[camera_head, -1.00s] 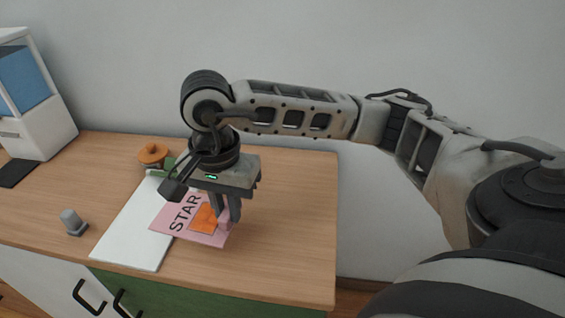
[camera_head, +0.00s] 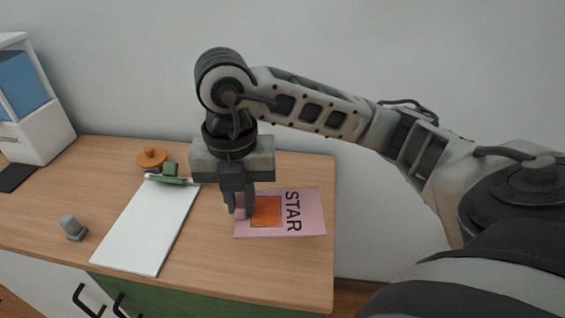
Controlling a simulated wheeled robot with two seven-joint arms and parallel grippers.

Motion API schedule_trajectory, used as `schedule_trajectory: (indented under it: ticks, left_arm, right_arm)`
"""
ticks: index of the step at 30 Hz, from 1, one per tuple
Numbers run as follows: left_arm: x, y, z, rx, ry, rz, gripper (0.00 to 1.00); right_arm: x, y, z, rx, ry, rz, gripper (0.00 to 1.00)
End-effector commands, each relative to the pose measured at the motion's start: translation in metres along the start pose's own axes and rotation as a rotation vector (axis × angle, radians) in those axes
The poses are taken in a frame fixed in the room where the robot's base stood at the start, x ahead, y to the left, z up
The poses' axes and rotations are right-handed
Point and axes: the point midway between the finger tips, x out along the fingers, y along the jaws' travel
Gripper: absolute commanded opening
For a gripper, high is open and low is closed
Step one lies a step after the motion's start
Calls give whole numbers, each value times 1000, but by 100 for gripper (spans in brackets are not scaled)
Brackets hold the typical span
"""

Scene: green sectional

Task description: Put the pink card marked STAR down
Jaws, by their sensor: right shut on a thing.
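The pink card marked STAR (camera_head: 308,222) has an orange square and black lettering. It lies flat, on or just above the right part of the wooden cabinet top, in the head view; I cannot tell whether it touches the wood. My right gripper (camera_head: 240,210) points down at the card's left edge and is shut on a small pink part there. The fingers hide some of that edge. My left gripper is not in view.
A white clipboard (camera_head: 148,228) with a green clip lies left of the card. An orange-topped object (camera_head: 151,158) stands behind it, and a small grey object (camera_head: 72,227) stands further left. A white and blue machine (camera_head: 32,105) is at the far left. The wooden top (camera_head: 225,268) is clear in front of the card.

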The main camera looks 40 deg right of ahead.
Motion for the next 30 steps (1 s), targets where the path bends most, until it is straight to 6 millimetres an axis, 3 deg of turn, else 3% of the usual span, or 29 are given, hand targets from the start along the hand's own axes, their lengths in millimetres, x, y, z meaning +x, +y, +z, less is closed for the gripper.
schedule_trajectory:
  ticks: [7,18,24,30]
  left_arm:
    - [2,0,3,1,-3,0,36]
    - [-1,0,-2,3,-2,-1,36]
    - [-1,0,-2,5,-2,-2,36]
    - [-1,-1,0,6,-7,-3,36]
  right_arm:
    - [3,-2,9,182,0,-1,0]
    - [40,-9,95,186,1,-5,0]
    - [77,-9,123,181,0,-3,0]
    - [91,-9,135,178,-1,0,0]
